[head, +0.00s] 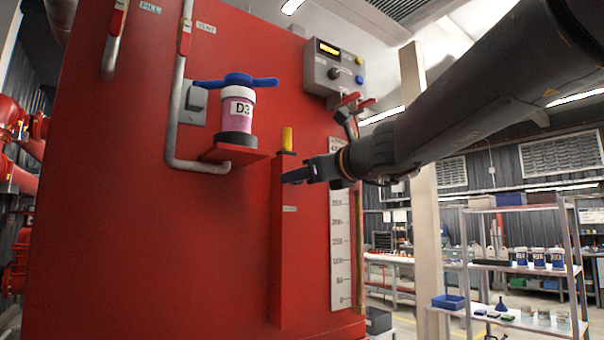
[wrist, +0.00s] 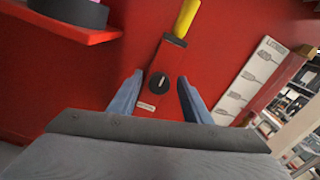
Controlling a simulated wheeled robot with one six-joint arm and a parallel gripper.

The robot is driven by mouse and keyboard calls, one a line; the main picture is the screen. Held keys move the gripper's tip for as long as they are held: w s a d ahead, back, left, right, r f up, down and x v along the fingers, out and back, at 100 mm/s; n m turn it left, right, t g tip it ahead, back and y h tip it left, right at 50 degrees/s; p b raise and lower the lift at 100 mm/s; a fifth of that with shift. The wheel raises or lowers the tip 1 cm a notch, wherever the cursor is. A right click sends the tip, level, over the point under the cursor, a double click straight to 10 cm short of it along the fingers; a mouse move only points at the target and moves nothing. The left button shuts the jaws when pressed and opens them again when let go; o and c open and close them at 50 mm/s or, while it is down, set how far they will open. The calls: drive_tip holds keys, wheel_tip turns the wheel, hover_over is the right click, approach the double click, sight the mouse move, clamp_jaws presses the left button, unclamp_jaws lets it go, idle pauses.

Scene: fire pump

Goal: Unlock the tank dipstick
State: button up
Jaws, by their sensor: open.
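The tank dipstick's yellow handle (head: 287,139) stands upright on a black collar at the top of a narrow red housing (head: 277,255) on the red tank. It also shows at the top of the wrist view (wrist: 187,16). In the wrist view a round black lock knob (wrist: 159,81) with a pale slot mark sits on the housing below the handle, above a small white label (wrist: 146,107). My gripper (wrist: 158,80) is open, its two blue fingers on either side of the knob in the picture. I cannot tell whether they touch it. In the head view my gripper (head: 290,178) hides the knob.
A red shelf (head: 236,154) left of the housing holds a pink container marked D3 (head: 238,112) with a blue handle. A grey control box (head: 336,68) is above right. A white level scale (head: 340,235) stands to the right. Grey pipe (head: 172,110) runs left.

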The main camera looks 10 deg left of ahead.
drive_tip(key=c, duration=1)
drive_tip(key=shift+c, duration=0.2)
drive_tip(key=shift+f+n+b, duration=0.1)
drive_tip(key=shift+n+b, duration=0.3)
drive_tip(key=shift+b, duration=0.15)
drive_tip(key=shift+s+a+f+n+b, duration=0.1)
drive_tip(key=shift+f+n+b, duration=0.05)
drive_tip(key=shift+n+b, duration=4.6)
drive_tip(key=shift+f+n+b, duration=0.1)
drive_tip(key=shift+n+b, duration=4.55)
drive_tip(key=shift+n, duration=0.2)
